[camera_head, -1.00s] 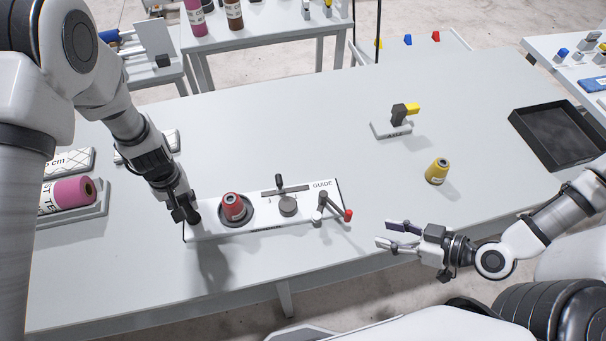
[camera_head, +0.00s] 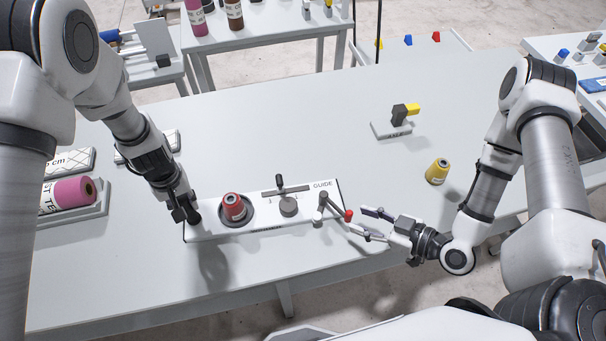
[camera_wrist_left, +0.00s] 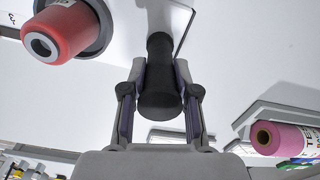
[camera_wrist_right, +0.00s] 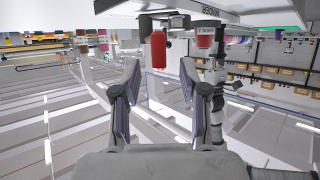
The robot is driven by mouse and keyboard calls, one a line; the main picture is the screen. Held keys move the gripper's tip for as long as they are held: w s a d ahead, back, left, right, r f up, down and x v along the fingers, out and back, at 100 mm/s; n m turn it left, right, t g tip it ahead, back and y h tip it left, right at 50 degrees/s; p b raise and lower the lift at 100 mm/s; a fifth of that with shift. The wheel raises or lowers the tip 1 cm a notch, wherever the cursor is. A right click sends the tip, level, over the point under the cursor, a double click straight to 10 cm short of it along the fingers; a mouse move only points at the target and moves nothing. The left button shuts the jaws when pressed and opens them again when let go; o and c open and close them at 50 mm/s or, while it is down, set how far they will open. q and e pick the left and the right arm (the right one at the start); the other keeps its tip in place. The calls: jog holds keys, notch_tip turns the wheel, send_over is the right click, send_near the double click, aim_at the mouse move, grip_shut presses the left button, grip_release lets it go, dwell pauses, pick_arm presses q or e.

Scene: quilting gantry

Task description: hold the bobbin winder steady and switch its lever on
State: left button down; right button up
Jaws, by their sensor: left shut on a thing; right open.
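The bobbin winder (camera_head: 262,222) is a long white base on the table, carrying a red spool (camera_head: 233,206), a dark round disc (camera_head: 289,206) and a lever with a red knob (camera_head: 348,215) at its right end. My left gripper (camera_head: 192,216) is shut on a black handle (camera_wrist_left: 160,90) at the winder's left end. My right gripper (camera_head: 356,220) is open beside the red knob, fingers pointing at it. In the right wrist view, the red knob (camera_wrist_right: 158,50) appears just beyond and between the open fingertips; I cannot tell if they touch it.
A yellow spool (camera_head: 437,171) stands right of the winder, near my right arm. A pink roll (camera_head: 68,194) lies in a holder at left. The table's middle back is clear.

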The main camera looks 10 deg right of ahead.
aim_at(351, 217)
pick_arm(q)
jog(key=shift+s+f, duration=0.25)
pick_arm(e)
jog(key=x, duration=0.4)
jog(key=shift+w+a+f, duration=0.1)
jog(key=shift+w+f, duration=0.05)
grip_shut()
jog(key=shift+a, duration=0.15)
